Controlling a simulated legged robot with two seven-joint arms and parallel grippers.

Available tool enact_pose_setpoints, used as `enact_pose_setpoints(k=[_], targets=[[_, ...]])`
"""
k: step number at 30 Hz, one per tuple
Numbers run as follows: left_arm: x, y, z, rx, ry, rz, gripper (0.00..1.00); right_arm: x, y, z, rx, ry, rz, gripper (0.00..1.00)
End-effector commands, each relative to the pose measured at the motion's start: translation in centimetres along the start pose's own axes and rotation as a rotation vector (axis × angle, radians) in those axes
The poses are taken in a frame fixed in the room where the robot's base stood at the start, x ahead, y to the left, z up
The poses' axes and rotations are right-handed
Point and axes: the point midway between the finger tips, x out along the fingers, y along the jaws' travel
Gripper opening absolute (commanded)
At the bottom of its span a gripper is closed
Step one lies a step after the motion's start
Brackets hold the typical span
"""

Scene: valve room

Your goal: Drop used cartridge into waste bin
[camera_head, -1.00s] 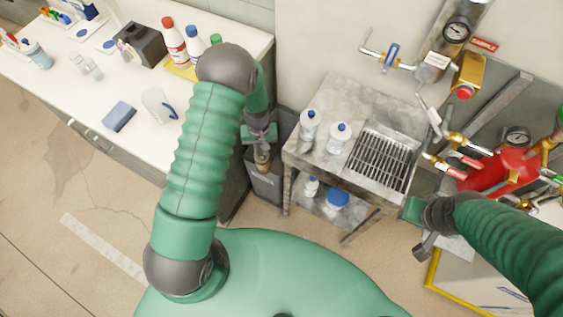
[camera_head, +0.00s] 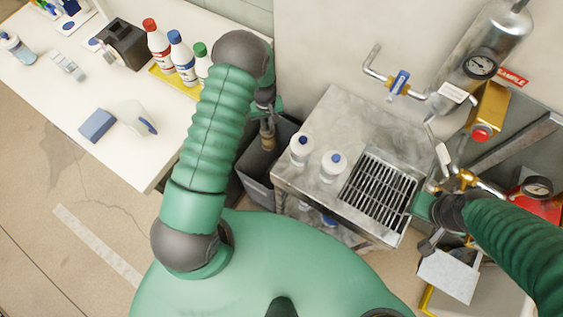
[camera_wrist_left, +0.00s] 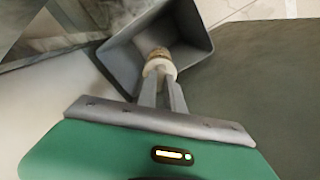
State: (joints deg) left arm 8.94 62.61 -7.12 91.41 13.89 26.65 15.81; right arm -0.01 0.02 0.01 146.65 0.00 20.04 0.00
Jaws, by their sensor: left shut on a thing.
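My left gripper (camera_head: 267,122) is shut on the used cartridge (camera_head: 267,142), a small tan and whitish cylinder that hangs down from the fingers. The left wrist view shows the gripper (camera_wrist_left: 162,88) closed on the white collar of the cartridge (camera_wrist_left: 158,66). The grey waste bin (camera_head: 257,172) stands on the floor between the counter and the metal stand. In the left wrist view the cartridge end overlaps the open mouth of the bin (camera_wrist_left: 120,62); its exact height there is hard to tell. My right gripper (camera_head: 430,243) is at the right, beside the metal stand; its jaws are unclear.
The metal stand (camera_head: 325,125) with two white bottles and a grate (camera_head: 378,190) is right of the bin. Pipes and gauges (camera_head: 480,65) fill the right wall.

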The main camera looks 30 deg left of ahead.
Motion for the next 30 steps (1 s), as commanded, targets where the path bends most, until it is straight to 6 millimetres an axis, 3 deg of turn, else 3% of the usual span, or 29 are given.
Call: enact_pose_setpoints(k=[13,23,24,30], targets=[[5.7,0.1,-0.1,0.001,-0.002,-0.002,0.00,4.2,0.0,1.0,0.000,-0.001,0.000,0.33],[6.0,0.1,-0.1,0.001,-0.001,-0.001,0.00,4.3,0.0,1.0,0.000,0.000,0.000,0.33],[6.0,0.1,-0.1,0.001,-0.001,-0.001,0.16,4.3,0.0,1.0,0.000,0.000,0.000,0.33],[6.0,0.1,-0.1,0.001,-0.001,-0.001,0.37,4.3,0.0,1.0,0.000,0.000,0.000,0.33]])
